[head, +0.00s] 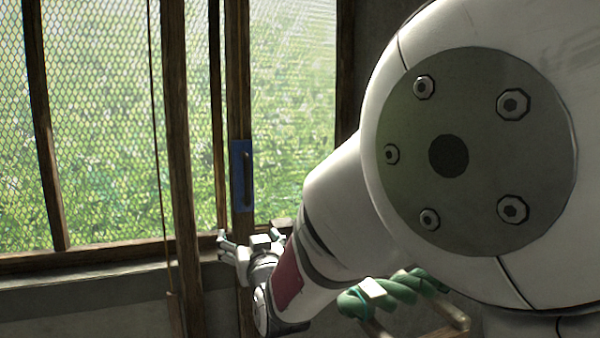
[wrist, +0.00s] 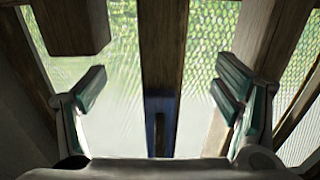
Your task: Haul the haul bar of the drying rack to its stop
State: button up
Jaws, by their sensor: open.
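A thin cord (head: 158,150) hangs at the left of a wooden post in the head view and runs down to a narrow wooden piece (head: 174,312) at the lower edge. This may be the haul bar, but I cannot tell for certain. My gripper (head: 224,243) is open and empty, low in front of the window, to the right of that piece. In the wrist view the fingers of my gripper (wrist: 160,95) stand wide apart with nothing between them. A blunt wooden block (wrist: 70,25) shows beyond the left finger; I cannot tell what it belongs to.
A blue plate with a dark upright handle (head: 241,175) is fixed to a wooden post behind my gripper. A mesh window (head: 100,120) fills the back. Green twisted hanks (head: 395,292) lie on a wooden frame at the lower right. My arm hides much of the right side.

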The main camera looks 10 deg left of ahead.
aim_at(248, 182)
notch_tip(248, 182, up, 13)
jog(key=p, duration=0.2)
jog(key=shift+f+p, duration=0.2)
jog(key=shift+p, duration=0.15)
grip_shut()
